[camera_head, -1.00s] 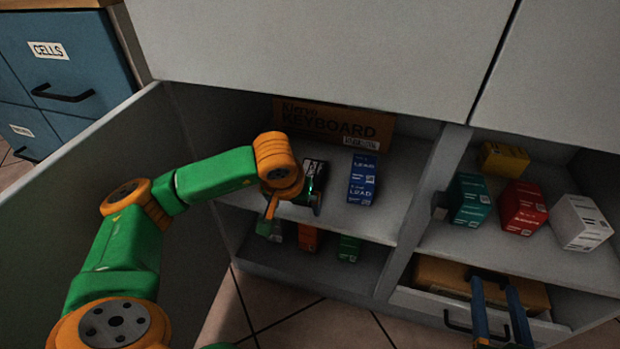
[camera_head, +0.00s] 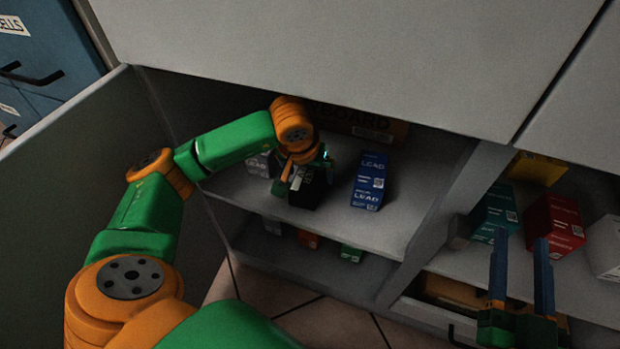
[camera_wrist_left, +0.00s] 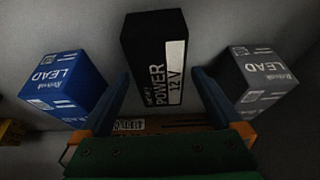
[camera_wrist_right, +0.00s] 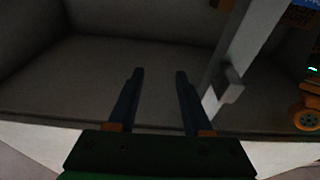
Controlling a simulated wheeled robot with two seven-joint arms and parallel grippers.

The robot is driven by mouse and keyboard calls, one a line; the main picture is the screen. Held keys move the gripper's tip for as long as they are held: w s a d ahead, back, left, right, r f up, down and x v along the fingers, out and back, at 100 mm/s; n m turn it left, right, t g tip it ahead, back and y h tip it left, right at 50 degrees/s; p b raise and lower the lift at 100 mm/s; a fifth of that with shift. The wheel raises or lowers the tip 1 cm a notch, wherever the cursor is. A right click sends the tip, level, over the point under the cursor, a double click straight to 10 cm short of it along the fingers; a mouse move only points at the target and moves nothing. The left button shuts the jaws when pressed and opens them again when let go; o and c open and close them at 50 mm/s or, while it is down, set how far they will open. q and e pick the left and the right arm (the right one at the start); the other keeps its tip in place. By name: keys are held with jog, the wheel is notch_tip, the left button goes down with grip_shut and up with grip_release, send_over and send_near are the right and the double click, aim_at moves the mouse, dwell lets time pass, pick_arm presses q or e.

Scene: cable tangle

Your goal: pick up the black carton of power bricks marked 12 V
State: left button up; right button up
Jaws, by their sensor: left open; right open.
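The black carton (camera_head: 308,190) stands on the upper shelf of the open cupboard. In the left wrist view the black carton (camera_wrist_left: 153,62) shows a white label reading POWER 12 V. My left gripper (camera_head: 303,166) is at the carton and partly covers it in the head view. In the left wrist view my left gripper (camera_wrist_left: 161,78) is open, with one finger on each side of the carton's near end; I cannot tell whether they touch it. My right gripper (camera_head: 520,242) is open and empty, away from the carton, in front of the right-hand section.
A blue LEAD box (camera_head: 369,182) stands right of the carton, a grey LEAD box (camera_head: 262,164) left. A keyboard box (camera_head: 360,124) lies behind. Teal (camera_head: 494,213) and red (camera_head: 553,222) boxes stand in the right section. A divider (camera_head: 440,205) separates the sections.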

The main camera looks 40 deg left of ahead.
pick_arm(q)
grip_shut()
jog(key=shift+r, duration=0.1)
dwell(0.3)
